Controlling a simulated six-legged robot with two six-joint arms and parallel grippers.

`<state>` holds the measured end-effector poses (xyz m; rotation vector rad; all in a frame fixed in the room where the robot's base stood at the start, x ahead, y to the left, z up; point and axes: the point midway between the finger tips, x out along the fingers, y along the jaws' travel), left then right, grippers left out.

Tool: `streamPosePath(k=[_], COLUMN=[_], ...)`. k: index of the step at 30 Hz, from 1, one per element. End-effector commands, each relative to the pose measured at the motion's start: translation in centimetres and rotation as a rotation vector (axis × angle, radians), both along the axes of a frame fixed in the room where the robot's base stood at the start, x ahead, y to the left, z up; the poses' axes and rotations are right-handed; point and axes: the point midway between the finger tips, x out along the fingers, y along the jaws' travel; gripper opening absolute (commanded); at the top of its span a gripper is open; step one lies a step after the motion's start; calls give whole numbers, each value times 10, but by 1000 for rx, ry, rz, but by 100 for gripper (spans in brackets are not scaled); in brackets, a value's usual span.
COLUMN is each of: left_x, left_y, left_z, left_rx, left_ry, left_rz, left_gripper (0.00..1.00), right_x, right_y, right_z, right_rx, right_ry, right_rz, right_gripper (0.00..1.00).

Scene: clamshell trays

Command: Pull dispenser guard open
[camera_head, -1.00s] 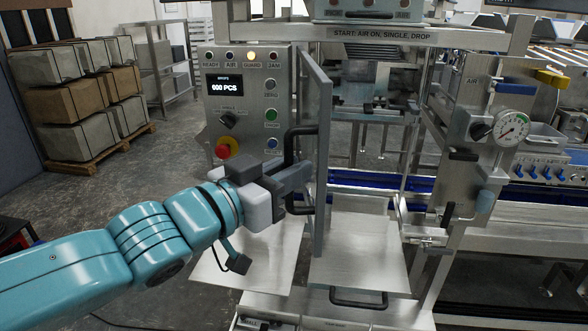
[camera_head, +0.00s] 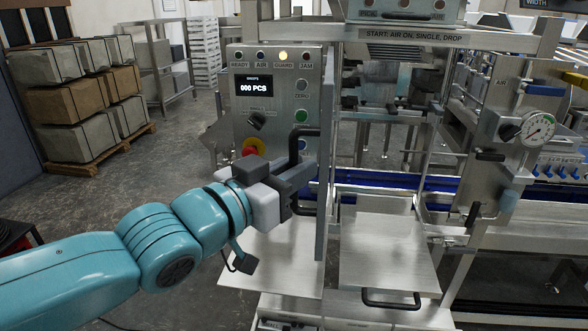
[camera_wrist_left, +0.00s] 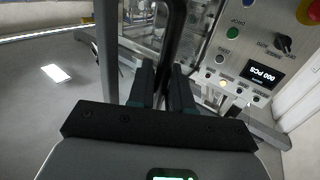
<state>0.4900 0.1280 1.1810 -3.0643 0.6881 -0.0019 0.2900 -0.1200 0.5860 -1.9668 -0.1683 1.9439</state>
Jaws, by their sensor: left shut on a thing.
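The dispenser guard (camera_head: 328,150) is a tall grey panel standing out from the machine front, seen almost edge-on in the head view. A black bar handle (camera_head: 294,146) is on its left side. My left gripper (camera_head: 298,180) is shut on this handle, covering its middle part. In the left wrist view the dark handle bar (camera_wrist_left: 172,45) runs between the two fingers of my left gripper (camera_wrist_left: 161,88). My right gripper is in neither view.
The control box (camera_head: 277,110) with its display and buttons stands just left of the guard. Flat metal trays (camera_head: 390,265) lie below. A gauge (camera_head: 538,127) is on the right. Open floor (camera_head: 150,200) lies left, before stacked boxes on a pallet.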

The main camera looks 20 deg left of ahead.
Motion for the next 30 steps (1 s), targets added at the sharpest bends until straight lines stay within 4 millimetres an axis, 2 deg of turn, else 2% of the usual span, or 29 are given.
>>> streamPosePath(k=[20,21,22,30], left_x=[1,1,1,1], left_y=[-2,-2,-2,-1], left_z=[2,2,2,1], left_rx=[-3,-3,-2,0], left_ry=[-4,-4,-5,-1], left_rz=[1,1,1,1], left_gripper=[0,26,34,34], right_x=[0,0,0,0], right_y=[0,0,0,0], right_z=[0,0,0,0], right_rx=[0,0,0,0], right_ry=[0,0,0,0], right_rz=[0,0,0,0], right_gripper=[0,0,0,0])
